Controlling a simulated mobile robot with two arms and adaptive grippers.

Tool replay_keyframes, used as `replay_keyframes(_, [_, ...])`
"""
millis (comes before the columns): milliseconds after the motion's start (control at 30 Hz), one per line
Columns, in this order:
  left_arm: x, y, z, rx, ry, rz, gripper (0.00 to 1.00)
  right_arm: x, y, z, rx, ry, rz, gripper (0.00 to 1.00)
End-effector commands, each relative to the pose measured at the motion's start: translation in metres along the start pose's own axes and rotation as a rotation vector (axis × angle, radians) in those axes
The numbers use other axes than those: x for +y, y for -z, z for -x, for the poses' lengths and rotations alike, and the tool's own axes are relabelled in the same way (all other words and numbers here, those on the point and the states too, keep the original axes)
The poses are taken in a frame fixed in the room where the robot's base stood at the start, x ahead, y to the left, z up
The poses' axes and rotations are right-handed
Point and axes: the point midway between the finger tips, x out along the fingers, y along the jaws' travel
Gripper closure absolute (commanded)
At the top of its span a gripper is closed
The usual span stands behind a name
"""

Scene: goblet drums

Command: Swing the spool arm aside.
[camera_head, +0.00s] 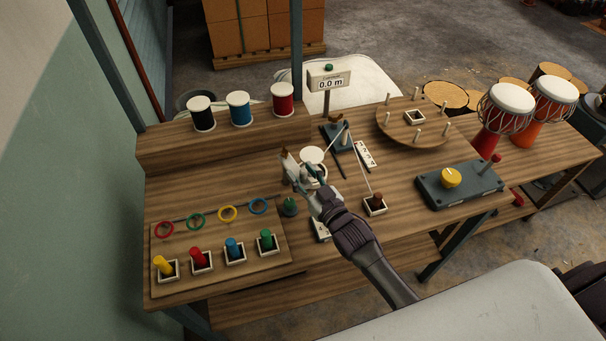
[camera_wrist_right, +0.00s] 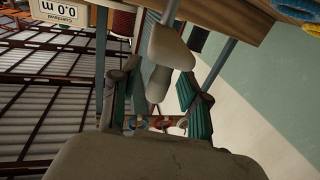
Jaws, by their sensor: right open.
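My right gripper (camera_head: 300,178) is over the middle of the wooden workbench, beside a white round-topped spool (camera_head: 312,155). In the right wrist view my right gripper (camera_wrist_right: 157,105) is open, its green-padded fingers well apart. A cream piece with a wide head and a narrower stem (camera_wrist_right: 158,80) shows between or just beyond the fingers; neither finger clearly touches it. I cannot tell for sure whether it is part of the spool arm. The arm's pivot and lower part are hidden behind my gripper. My left gripper is not in view.
Black, blue and red spools stand on the back shelf (camera_head: 157,149). A length display (camera_head: 328,79) reads 0.0 m. A peg board (camera_head: 217,269) with coloured pegs and rings is at left. A round pegged disc (camera_head: 393,129) and a yellow-knob box (camera_head: 476,186) are at right.

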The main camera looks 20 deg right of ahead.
Motion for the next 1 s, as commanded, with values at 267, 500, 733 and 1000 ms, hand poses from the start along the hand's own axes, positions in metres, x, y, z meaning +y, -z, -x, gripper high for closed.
replay_keyframes(267, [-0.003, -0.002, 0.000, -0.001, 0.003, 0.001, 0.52, 0.000, -0.002, 0.024, -0.004, 0.000, 0.000, 0.55])
replay_keyframes(500, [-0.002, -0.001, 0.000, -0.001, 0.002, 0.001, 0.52, 0.000, -0.002, 0.076, -0.005, 0.000, 0.000, 0.55])
replay_keyframes(733, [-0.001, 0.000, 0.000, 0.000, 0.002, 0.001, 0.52, -0.001, -0.001, 0.111, -0.002, 0.000, 0.001, 0.55])
replay_keyframes(1000, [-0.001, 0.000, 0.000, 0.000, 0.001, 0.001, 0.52, -0.001, 0.000, 0.120, 0.001, 0.001, 0.001, 0.55])
